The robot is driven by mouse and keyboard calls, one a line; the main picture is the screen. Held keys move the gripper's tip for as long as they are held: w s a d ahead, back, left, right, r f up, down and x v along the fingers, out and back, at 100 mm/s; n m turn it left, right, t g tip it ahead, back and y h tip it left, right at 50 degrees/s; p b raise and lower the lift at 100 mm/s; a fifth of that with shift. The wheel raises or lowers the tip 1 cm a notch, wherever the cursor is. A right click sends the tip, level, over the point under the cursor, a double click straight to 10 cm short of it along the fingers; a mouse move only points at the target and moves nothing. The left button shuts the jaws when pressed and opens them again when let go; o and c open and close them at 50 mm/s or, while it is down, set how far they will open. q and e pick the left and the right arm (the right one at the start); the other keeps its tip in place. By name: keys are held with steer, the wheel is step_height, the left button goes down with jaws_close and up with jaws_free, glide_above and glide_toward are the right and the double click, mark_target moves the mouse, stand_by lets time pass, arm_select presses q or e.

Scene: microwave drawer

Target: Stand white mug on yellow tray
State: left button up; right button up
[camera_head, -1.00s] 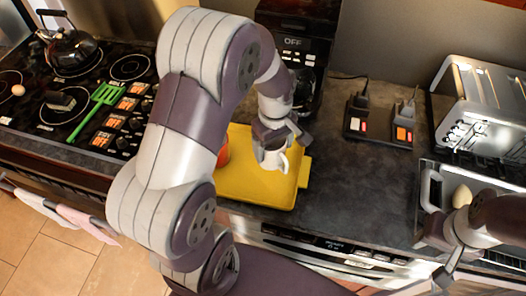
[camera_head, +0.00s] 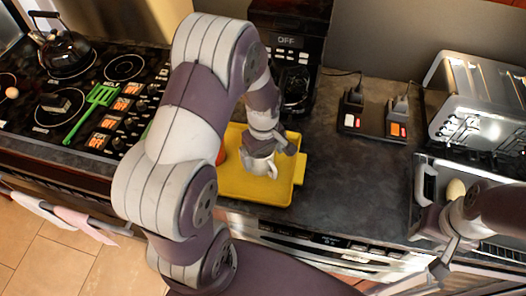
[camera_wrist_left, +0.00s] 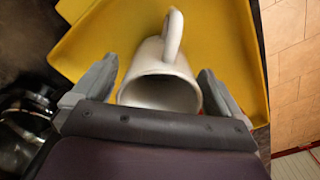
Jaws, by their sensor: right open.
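The white mug (camera_head: 259,165) is over the yellow tray (camera_head: 246,188), near its middle, and looks roughly upright in the head view. Its handle points right there. My right gripper (camera_head: 440,254) is open and empty at the lower right, by the counter's front edge.
An orange-red object (camera_head: 221,156) shows on the tray's left side, mostly hidden by my left arm. A coffee machine (camera_head: 288,50) stands behind the tray. A toaster (camera_head: 480,95) and an open-topped metal container (camera_head: 428,195) stand right.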

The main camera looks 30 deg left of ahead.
arm_select(q)
step_height(320, 180, up, 12)
steer(key=f, duration=0.1)
steer(key=s+d+f+m+t, duration=0.1)
steer(key=s+d+m, duration=0.3)
steer(key=s+m, duration=0.4)
steer(key=m+b, duration=0.1)
steer(key=m, duration=0.3)
steer(key=shift+s+d+f, duration=0.25)
steer(key=shift+f, duration=0.1)
